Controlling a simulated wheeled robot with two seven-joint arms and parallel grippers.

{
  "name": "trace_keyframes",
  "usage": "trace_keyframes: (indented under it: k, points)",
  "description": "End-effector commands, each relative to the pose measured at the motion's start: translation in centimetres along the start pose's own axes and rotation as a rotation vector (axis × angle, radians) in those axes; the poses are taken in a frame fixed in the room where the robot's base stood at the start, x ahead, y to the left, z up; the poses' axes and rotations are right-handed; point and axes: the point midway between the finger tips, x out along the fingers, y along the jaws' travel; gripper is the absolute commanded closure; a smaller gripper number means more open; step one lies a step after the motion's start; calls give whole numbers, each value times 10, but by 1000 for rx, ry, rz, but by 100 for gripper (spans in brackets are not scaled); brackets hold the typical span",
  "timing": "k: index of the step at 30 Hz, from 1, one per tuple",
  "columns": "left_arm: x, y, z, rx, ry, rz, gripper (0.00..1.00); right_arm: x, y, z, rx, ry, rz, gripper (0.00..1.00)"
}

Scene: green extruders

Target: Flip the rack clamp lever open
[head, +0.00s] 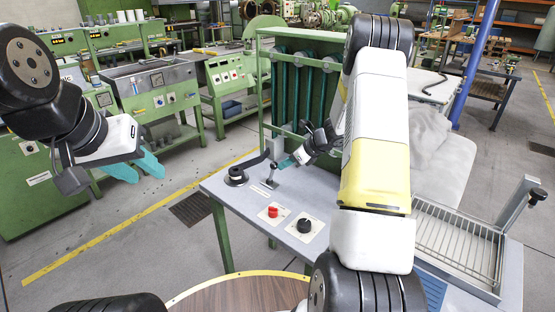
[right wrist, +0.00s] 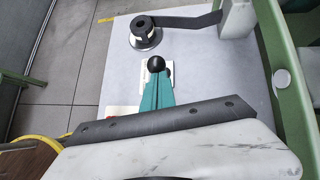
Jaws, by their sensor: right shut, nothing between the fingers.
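A short lever with a black ball knob (head: 271,167) stands on a pale plate on the grey bench top (head: 235,190). The knob (right wrist: 156,64) also shows in the right wrist view. My right gripper (head: 284,163) is shut and empty, its teal fingertips (right wrist: 157,82) close to the knob; I cannot tell whether they touch it. A wire rack (head: 455,240) sits in a frame at the bench's right, with a grey post and a black knob (head: 537,196) at its far corner. Which lever is the rack clamp is not labelled. My left gripper (head: 143,172) is open and empty, left of the bench.
A red button (head: 273,211) and a black dial (head: 304,226) are in front. A green frame with dark tubes (head: 300,85) rises behind. My right arm hides the bench's middle.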

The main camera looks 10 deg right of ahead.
Motion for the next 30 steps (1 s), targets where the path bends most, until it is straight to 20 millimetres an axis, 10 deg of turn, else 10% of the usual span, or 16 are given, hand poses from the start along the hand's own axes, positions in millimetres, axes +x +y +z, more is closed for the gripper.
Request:
trace_keyframes:
  k: [10, 30]
  points:
    - [0, 0, 0, 0, 0, 0, 64, 16, -6, 38, 32, 274, 33, 100]
    - [0, 0, 0, 0, 0, 0, 64, 46, -15, 70, 41, 265, 34, 100]
